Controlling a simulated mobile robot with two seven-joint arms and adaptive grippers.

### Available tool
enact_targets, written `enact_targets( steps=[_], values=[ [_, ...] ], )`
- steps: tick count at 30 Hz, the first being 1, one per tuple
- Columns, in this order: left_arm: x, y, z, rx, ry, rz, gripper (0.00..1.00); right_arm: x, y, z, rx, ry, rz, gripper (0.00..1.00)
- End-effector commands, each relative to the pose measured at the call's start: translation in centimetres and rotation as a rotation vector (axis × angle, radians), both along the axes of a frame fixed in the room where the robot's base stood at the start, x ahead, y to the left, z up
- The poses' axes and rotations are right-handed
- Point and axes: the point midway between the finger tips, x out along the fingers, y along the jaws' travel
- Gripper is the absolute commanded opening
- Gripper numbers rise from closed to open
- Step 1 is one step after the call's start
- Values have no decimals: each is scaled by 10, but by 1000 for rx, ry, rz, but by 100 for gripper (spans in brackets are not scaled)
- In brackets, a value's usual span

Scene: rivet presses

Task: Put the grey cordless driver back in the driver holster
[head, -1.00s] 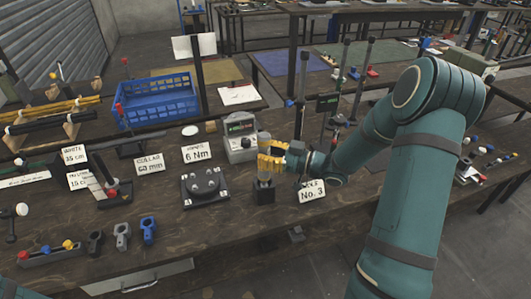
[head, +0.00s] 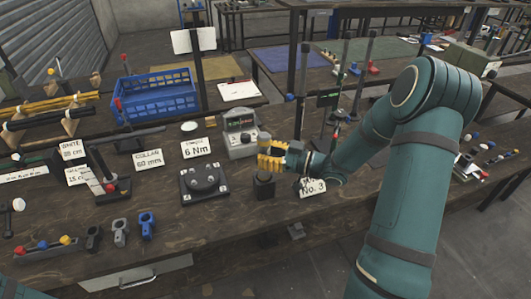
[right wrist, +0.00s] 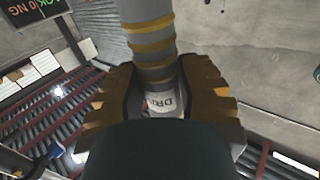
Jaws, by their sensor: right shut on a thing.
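The grey cordless driver (head: 264,140) stands upright in my right gripper (head: 271,161). The yellow-orange fingers are shut around its body from the right. In the right wrist view the driver (right wrist: 150,45) shows as a grey cylinder with golden bands between the finger pads (right wrist: 158,95). A small black block, which I take to be the driver holster (head: 264,190), stands directly below the driver. A partly hidden label beginning "DRI" shows below the driver in the wrist view. The fingers hide how far the driver's lower end is in the block. My left gripper is not in view.
A grey tester box (head: 240,143) stands just behind the gripper. A black fixture plate (head: 204,182) and a "6 Nm" sign (head: 195,148) are to the left. A "No. 3" sign (head: 313,188) is close on the right. Clear wood lies in front of the black block.

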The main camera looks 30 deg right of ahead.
Motion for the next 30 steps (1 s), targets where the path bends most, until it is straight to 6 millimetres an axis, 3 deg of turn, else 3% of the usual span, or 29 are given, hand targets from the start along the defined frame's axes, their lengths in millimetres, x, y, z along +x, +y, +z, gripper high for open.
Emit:
enact_targets(
  steps=[5, 6, 8, 9, 20, 30],
  values=[
    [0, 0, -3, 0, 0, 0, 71, 0, 0, -4, 0, -4, 0, 0],
    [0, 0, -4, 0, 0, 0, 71, 0, 0, -4, 0, -4, 0, 42],
    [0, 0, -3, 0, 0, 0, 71, 0, 0, -3, 0, -3, 0, 63],
    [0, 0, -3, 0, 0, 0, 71, 0, 0, -3, 0, -3, 0, 66],
    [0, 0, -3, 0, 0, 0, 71, -3, -3, -5, -1, 2, -1, 66],
    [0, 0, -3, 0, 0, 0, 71, -48, -39, -3, -2, 0, -5, 66]
  ],
)
